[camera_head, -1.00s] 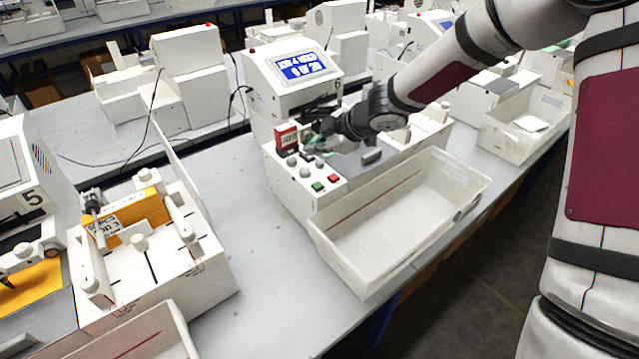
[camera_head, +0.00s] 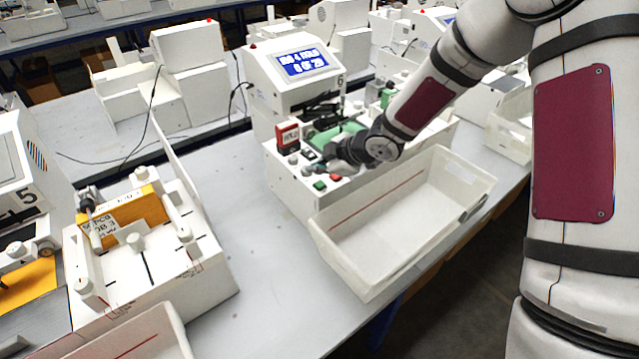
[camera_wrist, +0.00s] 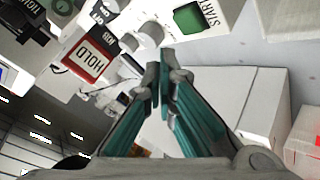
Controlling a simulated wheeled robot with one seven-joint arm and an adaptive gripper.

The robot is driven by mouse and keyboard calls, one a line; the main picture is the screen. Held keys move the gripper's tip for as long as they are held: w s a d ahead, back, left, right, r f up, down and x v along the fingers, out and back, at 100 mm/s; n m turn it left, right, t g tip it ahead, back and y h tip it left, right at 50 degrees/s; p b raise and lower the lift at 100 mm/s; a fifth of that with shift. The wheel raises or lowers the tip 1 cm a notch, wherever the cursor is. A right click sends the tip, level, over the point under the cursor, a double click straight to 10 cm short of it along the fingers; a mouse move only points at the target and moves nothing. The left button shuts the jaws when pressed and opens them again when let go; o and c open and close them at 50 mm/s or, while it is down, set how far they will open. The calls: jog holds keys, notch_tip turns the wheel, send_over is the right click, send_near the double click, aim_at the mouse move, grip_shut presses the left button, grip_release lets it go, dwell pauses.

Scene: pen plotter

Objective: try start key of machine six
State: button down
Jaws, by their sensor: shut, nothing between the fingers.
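Machine six (camera_head: 292,95) is white, with a lit blue display (camera_head: 303,63) whose small text seems to include "HOLD" and "0 OF 20". Its green start key (camera_head: 319,185), labelled START, sits on the front panel beside a red key (camera_head: 334,177). In the wrist view the start key (camera_wrist: 188,19) is just beyond my fingertips, slightly right, with a visible gap. My gripper (camera_head: 333,165) is shut and empty, above the panel; its teal fingers meet in the wrist view (camera_wrist: 160,72).
Pale knobs (camera_wrist: 150,34) are close to my fingertips. An empty white bin (camera_head: 385,225) stands in front of the machine. Machine five (camera_head: 28,185) and a white fixture holding an orange block (camera_head: 137,210) are at left. Bare table (camera_head: 250,270) lies between.

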aim_at(318, 186)
jog(key=shift+f, duration=1)
dwell(0.8)
jog(key=shift+f, duration=0.4)
jog(key=shift+f+b, duration=0.35)
jog(key=shift+f, duration=0.1)
dwell(0.5)
jog(key=shift+r, duration=0.9)
jog(key=shift+r, duration=0.1)
jog(key=shift+r+p, duration=0.8)
jog(key=shift+r, duration=1.6)
jog(key=shift+d, duration=0.1)
